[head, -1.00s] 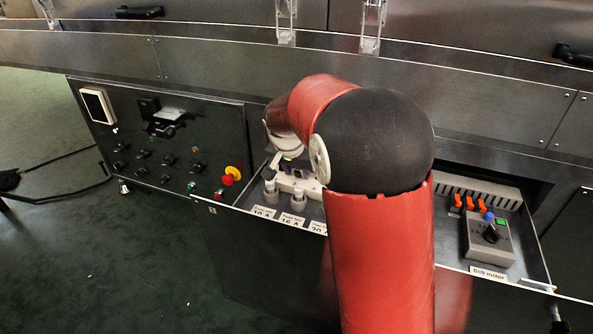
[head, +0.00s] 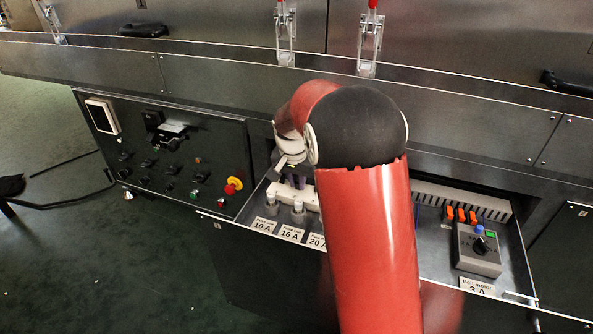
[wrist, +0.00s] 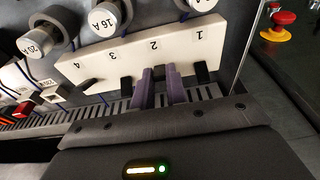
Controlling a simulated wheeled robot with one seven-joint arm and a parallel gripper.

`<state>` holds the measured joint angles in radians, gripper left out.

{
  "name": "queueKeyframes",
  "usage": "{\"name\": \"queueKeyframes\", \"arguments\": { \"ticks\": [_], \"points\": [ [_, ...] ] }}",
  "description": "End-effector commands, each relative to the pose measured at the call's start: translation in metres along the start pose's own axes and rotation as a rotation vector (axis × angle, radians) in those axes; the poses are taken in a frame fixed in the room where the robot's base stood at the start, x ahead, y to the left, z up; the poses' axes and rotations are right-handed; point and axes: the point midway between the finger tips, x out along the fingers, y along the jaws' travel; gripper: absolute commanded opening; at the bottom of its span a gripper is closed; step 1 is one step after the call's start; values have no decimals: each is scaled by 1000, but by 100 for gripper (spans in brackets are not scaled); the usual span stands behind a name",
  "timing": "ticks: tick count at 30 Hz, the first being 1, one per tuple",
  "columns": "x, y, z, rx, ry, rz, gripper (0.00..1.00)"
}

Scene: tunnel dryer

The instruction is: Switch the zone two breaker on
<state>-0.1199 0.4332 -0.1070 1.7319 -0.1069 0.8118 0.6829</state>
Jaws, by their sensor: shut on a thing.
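The white breaker block (wrist: 135,58) in the wrist view has numbers 1 to 4, shown upside down, with black levers along its lower edge. The block also shows in the head view (head: 307,198), partly behind my arm. My gripper (wrist: 162,78) has its purple fingers at number 2, one on each side of the zone two breaker lever, shut on it. The fingers mostly hide that lever, so its position cannot be told. The lever of 1 (wrist: 201,72) stands to the right of the fingers, and the lever of 3 (wrist: 126,84) close to their left.
Fuse holders labelled 16 A (wrist: 105,18) and 20 A (wrist: 38,40) stand beyond the block. A red emergency button (wrist: 284,17) is at the upper right. In the head view, a belt motor box (head: 478,250) and orange levers (head: 461,214) sit at the tray's right.

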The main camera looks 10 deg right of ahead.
Motion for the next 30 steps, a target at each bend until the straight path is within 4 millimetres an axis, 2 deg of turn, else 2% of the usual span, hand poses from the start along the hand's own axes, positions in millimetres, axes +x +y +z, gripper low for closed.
{"name": "queueKeyframes", "arguments": {
  "ticks": [1,13,26,27,30],
  "points": [
    [-8,1,-4,3,-33,3,0],
    [-2,0,-15,2,-276,-1,0],
    [2,0,-15,-1,-304,-4,0],
    [2,0,-15,-1,-303,-4,20],
    [2,0,-15,-1,-303,-4,33]
  ]
}}
